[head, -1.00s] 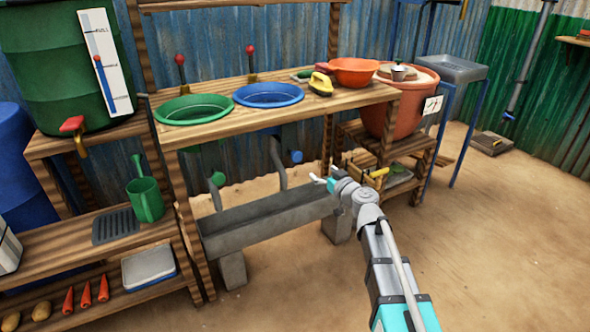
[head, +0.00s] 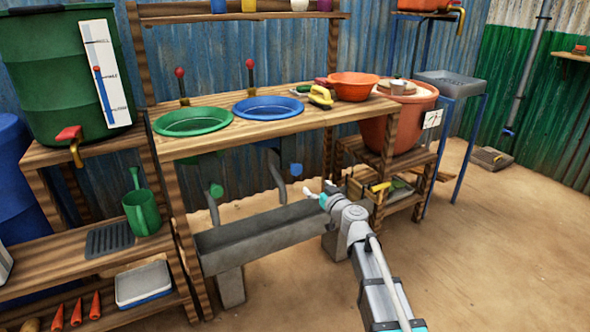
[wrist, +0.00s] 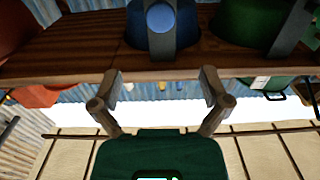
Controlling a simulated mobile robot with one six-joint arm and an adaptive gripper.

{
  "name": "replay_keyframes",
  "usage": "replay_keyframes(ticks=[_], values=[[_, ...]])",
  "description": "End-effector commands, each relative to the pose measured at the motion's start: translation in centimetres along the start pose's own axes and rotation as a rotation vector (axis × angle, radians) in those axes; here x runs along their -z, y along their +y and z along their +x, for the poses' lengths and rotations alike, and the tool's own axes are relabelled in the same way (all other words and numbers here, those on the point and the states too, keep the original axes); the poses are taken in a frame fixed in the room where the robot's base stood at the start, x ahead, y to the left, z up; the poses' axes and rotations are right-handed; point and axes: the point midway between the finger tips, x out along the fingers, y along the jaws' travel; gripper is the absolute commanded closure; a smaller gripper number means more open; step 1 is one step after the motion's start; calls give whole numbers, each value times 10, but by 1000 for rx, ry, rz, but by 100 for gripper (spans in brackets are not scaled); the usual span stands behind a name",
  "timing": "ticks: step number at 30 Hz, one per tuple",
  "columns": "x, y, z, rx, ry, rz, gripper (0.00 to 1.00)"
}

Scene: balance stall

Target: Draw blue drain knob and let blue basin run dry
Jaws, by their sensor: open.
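The blue drain knob (head: 296,169) sits on the drain under the stall's worktop, beneath the blue basin (head: 268,107). The basin is set into the worktop; whether it holds water is hard to tell. My gripper (head: 318,191) is open and empty, just in front of the knob, to its right and lower in the picture. In the wrist view the knob (wrist: 160,18) shows as a round blue face at the top centre, above and beyond my open fingers (wrist: 160,92). My gripper does not touch it.
A green basin (head: 193,120) and green knob (head: 216,190) are to the left. A grey trough (head: 260,232) runs below the drains. The wooden worktop edge (head: 250,134) overhangs the knobs. A low crate shelf (head: 405,170) stands to the right. The sandy floor in front is open.

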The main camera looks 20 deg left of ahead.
Motion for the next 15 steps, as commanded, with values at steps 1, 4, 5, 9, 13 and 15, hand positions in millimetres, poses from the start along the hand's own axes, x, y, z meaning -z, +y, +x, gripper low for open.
replay_keyframes(ticks=[1,4,5,9,13,15], values=[[0,1,6,0,0,0,4],[0,1,17,0,0,0,4],[0,1,20,1,0,0,4],[0,0,41,2,0,0,4],[0,1,61,1,0,0,4],[0,1,72,1,0,0,4]])
